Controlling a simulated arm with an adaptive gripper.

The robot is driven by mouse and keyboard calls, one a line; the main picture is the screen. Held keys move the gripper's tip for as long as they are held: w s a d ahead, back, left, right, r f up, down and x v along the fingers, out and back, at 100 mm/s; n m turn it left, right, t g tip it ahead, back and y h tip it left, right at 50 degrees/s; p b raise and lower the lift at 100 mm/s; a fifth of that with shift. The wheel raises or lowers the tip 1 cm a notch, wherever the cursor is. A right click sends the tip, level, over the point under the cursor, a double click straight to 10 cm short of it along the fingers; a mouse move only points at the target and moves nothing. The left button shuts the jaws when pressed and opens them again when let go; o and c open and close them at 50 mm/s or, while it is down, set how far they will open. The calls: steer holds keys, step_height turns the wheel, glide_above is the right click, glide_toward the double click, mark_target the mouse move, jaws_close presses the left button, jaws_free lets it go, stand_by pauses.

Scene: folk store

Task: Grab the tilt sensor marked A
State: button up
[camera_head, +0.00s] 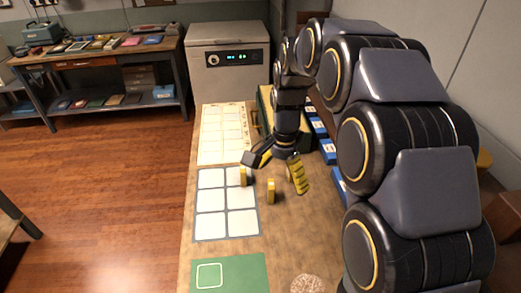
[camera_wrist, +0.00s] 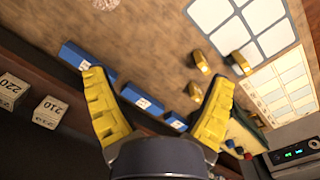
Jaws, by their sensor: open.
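Small yellow blocks stand on the wooden bench; one (camera_head: 242,176) is on the white grid sheet's right edge and another (camera_head: 270,190) is just right of it. In the wrist view, yellow blocks (camera_wrist: 201,63) (camera_wrist: 240,63) show beyond my right-hand finger, and a third (camera_wrist: 195,91) is close beside that finger. I cannot read an A on any of them, so I cannot tell which thing is the tilt sensor. My gripper (camera_head: 277,175) is open and empty above the bench near these blocks; its spread yellow fingers (camera_wrist: 160,76) show in the wrist view.
Blue boxes with white labels (camera_head: 327,150) line the bench's right side. A grid sheet (camera_head: 226,224), a cream chart (camera_head: 203,150) and a green mat (camera_head: 250,272) lie on the left. A speckled round thing (camera_head: 307,284) is in front. A grey machine (camera_head: 229,75) stands behind.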

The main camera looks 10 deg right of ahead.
steer(key=w+f+m, duration=0.4)
steer(key=w+f, duration=0.4)
steer(key=w, duration=0.1)
steer(key=m, duration=0.5)
glide_above(271, 192)
steer(key=w, duration=0.2)
steer(key=shift+t, duration=0.4)
steer(key=f, duration=0.5)
steer(key=d+f, duration=0.1)
steer(key=f, duration=0.2)
steer(key=shift+s, duration=0.2)
steer(key=f, duration=0.8)
steer(key=shift+w+a, duration=0.3)
steer(key=shift+w, duration=0.05)
steer(key=c, duration=1.2)
